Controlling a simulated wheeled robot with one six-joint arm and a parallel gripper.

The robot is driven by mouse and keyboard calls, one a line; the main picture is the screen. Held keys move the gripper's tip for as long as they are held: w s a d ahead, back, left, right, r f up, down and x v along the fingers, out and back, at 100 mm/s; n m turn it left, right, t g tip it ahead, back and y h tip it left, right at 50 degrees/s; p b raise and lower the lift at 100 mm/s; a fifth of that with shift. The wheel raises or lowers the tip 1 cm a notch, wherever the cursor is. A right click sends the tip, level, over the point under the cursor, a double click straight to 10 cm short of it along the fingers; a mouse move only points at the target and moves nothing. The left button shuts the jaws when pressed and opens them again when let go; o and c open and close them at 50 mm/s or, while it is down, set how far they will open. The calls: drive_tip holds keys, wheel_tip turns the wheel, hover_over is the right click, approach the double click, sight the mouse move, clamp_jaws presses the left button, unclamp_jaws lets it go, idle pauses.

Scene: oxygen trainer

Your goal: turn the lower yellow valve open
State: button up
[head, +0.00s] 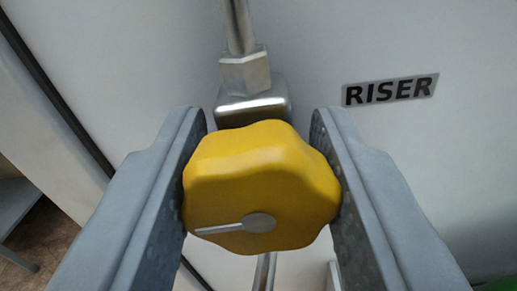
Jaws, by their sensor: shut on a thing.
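A yellow lobed valve knob (262,176) fills the middle of the head view. It has a grey hub and a pale pointer line (220,229) that runs from the hub to the left, tipped slightly down. My gripper (262,185) is shut on the knob, with one grey jaw on each side. A metal valve body (252,106) with a hex fitting shows behind and above the knob. The lower part of the valve body is hidden by the knob.
A metal pipe (238,27) rises from the fitting, and another pipe (265,271) runs down below the knob. A RISER label (390,91) is on the pale panel (430,170) to the right. A dark panel edge (55,100) runs down the left. A bit of green shows at bottom right.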

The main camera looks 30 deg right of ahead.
drive_tip(key=shift+n, duration=2.2)
drive_tip(key=o, duration=1)
drive_tip(key=shift+a, duration=0.1)
drive_tip(key=v, duration=1.7)
drive_tip(key=shift+s+a, duration=0.1)
drive_tip(key=shift+s, duration=0.05)
